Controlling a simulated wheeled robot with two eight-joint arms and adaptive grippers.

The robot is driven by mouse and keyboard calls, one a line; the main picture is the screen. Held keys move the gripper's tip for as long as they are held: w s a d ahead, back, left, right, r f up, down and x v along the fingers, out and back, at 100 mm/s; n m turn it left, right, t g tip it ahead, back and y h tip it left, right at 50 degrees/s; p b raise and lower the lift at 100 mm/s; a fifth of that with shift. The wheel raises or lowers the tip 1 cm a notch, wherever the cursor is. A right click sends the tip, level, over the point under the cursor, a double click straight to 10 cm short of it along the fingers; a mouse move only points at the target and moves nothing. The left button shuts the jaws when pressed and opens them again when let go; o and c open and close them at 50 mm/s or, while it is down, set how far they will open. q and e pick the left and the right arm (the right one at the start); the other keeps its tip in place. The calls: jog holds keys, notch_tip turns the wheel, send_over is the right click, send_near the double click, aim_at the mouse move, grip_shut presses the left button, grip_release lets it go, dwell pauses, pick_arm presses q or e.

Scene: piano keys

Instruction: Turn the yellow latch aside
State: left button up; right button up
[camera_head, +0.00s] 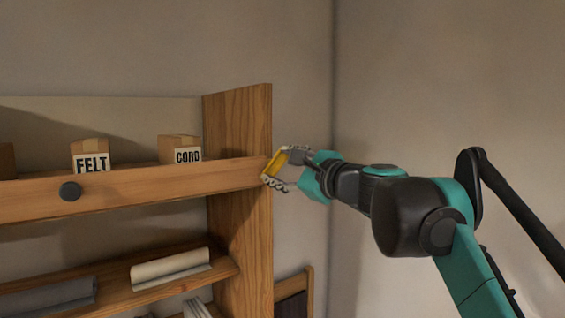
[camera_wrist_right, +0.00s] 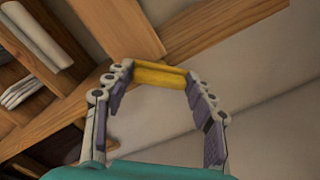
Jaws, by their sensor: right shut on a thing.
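The yellow latch (camera_head: 275,164) is a small bar at the right end of the shelf's front rail, by the wooden side post. It also shows in the right wrist view (camera_wrist_right: 160,75), lying across between the fingertips. My right gripper (camera_head: 272,166) comes in from the right, with its fingers around the latch and shut on it. Part of the latch is hidden by the fingers in the head view. My left gripper is not in view.
The wooden front rail (camera_head: 130,187) with a dark round knob (camera_head: 70,191) runs left from the latch. Boxes marked FELT (camera_head: 91,157) and CORD (camera_head: 181,150) stand behind it. A pale roll (camera_head: 170,268) lies on the shelf below. Bare wall is on the right.

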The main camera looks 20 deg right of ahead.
jog(key=n+p, duration=0.1)
jog(key=n, duration=0.3)
jog(key=shift+f+n, duration=0.1)
jog(key=shift+n, duration=2.1)
jog(key=o, duration=1.2)
jog(key=shift+a, duration=0.1)
jog(key=shift+c, duration=0.2)
jog(key=v, duration=1.2)
